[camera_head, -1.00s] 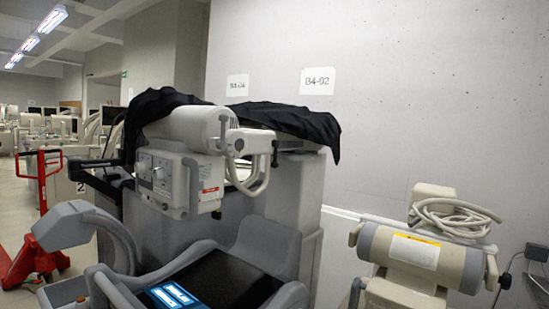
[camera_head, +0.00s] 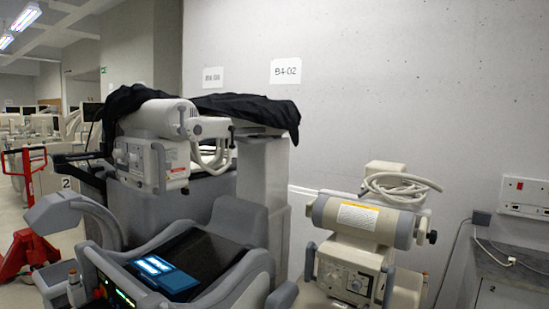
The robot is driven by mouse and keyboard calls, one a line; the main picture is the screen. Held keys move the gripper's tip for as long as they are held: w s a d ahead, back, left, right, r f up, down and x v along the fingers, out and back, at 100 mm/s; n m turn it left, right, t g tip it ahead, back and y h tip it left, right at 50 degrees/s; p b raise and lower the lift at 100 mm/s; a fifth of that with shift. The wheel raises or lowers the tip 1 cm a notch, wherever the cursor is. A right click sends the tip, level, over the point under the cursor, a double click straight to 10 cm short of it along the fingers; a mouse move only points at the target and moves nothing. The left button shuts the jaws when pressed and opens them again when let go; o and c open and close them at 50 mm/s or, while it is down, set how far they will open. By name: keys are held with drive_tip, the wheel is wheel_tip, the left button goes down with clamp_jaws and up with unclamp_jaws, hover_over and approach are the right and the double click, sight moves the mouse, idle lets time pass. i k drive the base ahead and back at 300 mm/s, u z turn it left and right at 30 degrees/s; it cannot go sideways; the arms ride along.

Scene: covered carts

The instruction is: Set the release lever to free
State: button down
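I cannot pick out a release lever with certainty in this view. A covered grey cart (camera_head: 262,185) stands left of centre, with a black cloth (camera_head: 245,107) draped over its top. A white machine head (camera_head: 160,120) with a boxy control unit (camera_head: 137,162) hangs at its front. A second cart at right has a beige cylinder (camera_head: 372,218) and a control box with a dial (camera_head: 350,272). A small dark knob (camera_head: 432,237) sticks out at the cylinder's right end. My gripper is not in view.
A grey console with a lit blue screen (camera_head: 165,273) fills the lower left foreground. A red pallet jack (camera_head: 28,250) stands at far left. A grey counter (camera_head: 508,268) is at far right by wall sockets (camera_head: 525,192). A pale concrete wall closes the back.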

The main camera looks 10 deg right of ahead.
sight(232, 128)
drive_tip(key=z, duration=0.3)
drive_tip(key=k, duration=0.8)
drive_tip(key=z, duration=0.6)
drive_tip(key=i, duration=1.8)
drive_tip(key=u, duration=0.8)
drive_tip(key=i, duration=0.55)
drive_tip(key=u, duration=0.5)
